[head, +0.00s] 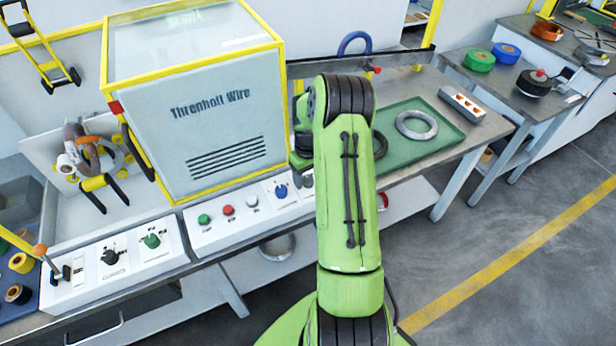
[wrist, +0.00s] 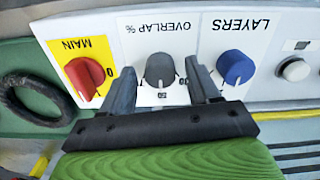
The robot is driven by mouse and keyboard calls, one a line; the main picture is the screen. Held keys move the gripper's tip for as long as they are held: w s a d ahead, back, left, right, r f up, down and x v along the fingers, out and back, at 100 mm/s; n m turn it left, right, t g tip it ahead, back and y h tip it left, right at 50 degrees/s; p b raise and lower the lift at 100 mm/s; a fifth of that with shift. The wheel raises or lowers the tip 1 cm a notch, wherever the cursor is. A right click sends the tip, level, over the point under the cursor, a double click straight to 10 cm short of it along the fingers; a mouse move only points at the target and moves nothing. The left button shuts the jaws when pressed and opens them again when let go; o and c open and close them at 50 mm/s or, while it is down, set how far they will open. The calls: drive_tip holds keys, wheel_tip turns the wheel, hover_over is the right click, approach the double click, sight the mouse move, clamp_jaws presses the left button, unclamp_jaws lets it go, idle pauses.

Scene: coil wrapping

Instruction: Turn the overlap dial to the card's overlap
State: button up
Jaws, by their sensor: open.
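The overlap dial (wrist: 160,70) is a grey knob on a white panel in the wrist view, under an upside-down "OVERLAP %" label. My gripper (wrist: 157,74) is open, with one finger on each side of this dial. I cannot tell whether the fingers touch it. The dial's pointer and most scale marks are too small or covered to read. In the head view a grey knob (head: 307,179) shows beside my arm, which hides the gripper. I cannot make out the card with the overlap value in either view.
The blue layers dial (wrist: 235,67) is close to one finger and the red main switch (wrist: 84,78) is on the other side. A white button (wrist: 295,69) lies beyond the layers dial. The wrapping machine's cabinet (head: 200,120) stands behind the panel. A green tray (head: 440,137) holds a grey coil (head: 417,125).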

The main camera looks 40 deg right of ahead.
drive_tip(key=shift+c, duration=0.4)
drive_tip(key=c, duration=1)
drive_tip(key=shift+o, duration=0.2)
drive_tip(key=shift+m, duration=0.3)
drive_tip(key=m+b, duration=0.1)
drive_tip(key=m, duration=0.4)
drive_tip(key=m+b, duration=0.1)
drive_tip(key=m, duration=0.5)
drive_tip(key=shift+m, duration=0.3)
drive_tip(key=o, duration=1)
